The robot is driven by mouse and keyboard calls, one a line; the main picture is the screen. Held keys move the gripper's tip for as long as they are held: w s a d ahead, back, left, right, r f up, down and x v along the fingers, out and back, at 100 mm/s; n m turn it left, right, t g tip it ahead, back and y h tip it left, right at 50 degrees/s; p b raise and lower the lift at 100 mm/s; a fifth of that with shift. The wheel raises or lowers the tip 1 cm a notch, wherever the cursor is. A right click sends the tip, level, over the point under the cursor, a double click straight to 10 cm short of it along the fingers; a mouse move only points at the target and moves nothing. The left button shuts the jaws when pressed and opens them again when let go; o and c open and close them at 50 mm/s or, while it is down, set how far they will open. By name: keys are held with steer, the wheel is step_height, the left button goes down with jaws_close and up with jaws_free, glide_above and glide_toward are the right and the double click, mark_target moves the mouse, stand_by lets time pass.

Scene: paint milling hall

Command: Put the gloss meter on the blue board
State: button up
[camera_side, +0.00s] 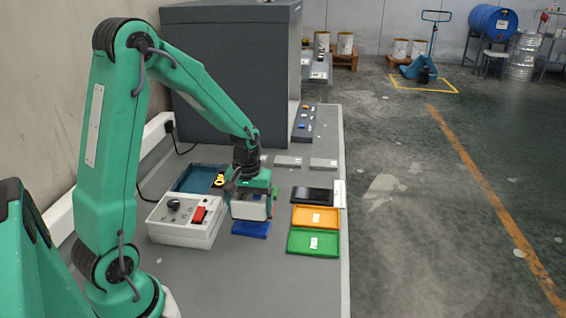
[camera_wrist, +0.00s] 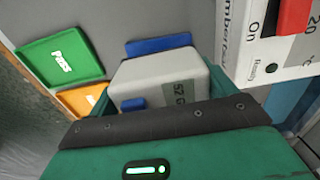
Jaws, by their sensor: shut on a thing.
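The gloss meter is a pale grey box (camera_side: 249,209) with a dark display, held in my gripper (camera_side: 252,201). In the wrist view the gloss meter (camera_wrist: 150,76) sits between the two green fingers of my gripper (camera_wrist: 160,93), which are shut on its sides. The blue board (camera_side: 251,231) is a small flat plate on the bench, just below and in front of the meter in the side view. In the wrist view part of the blue board (camera_wrist: 158,44) shows past the meter's far edge; the rest is hidden. I cannot tell whether they touch.
A white control box (camera_side: 183,228) with a red switch stands close at the left. Behind it is a teal tray (camera_side: 190,181). Green (camera_side: 292,246), orange (camera_side: 297,220) and black (camera_side: 311,193) trays line the right bench edge. Bare bench lies in front.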

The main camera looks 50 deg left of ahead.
mark_target(250, 215)
steer(key=shift+f, duration=1.45)
steer(key=shift+f, duration=0.15)
steer(key=o, duration=1.3)
step_height(250, 215, up, 12)
steer(key=shift+r, duration=0.15)
